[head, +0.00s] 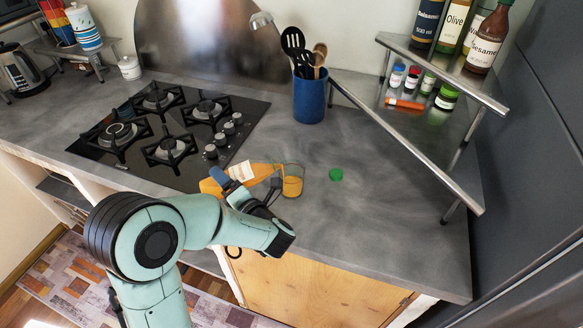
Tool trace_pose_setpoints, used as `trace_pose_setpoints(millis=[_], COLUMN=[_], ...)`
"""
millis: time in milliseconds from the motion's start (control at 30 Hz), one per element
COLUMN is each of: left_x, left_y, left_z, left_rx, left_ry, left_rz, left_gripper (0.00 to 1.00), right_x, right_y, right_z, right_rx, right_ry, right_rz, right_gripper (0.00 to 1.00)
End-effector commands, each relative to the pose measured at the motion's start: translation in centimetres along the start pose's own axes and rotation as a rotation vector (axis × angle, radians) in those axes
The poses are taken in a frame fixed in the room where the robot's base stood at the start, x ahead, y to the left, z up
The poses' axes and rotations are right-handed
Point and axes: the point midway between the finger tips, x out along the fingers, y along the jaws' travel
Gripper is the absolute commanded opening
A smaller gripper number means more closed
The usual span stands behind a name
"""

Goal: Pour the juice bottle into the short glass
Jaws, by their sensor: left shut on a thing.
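The juice bottle (262,172) is orange with a pale label and lies tilted almost level over the counter. Its neck points right, at the rim of the short glass. My left gripper (250,186) is shut on the bottle, and its wrist hides part of the bottle's lower side. The short glass (292,182) stands upright on the counter and has orange juice in it. A green cap (336,175) lies on the counter to the right of the glass. My right gripper is not in view.
A black gas hob (185,150) lies to the left. A blue utensil pot (309,101) stands behind the glass. A metal corner shelf (440,72) with bottles and spice jars stands at the right. The grey counter (390,220) is clear at front right.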

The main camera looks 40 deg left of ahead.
Motion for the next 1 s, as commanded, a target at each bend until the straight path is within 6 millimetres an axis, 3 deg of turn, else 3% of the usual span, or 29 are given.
trace_pose_setpoints(millis=[1000], left_x=[-0.12], left_y=[0.49], left_z=[0.33], left_rx=[0.025], left_ry=[-0.001], left_rz=[0.014], left_gripper=[0.20], right_x=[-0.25], right_y=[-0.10], right_z=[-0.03], right_rx=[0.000], right_ry=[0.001], right_rz=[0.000], right_gripper=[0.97])
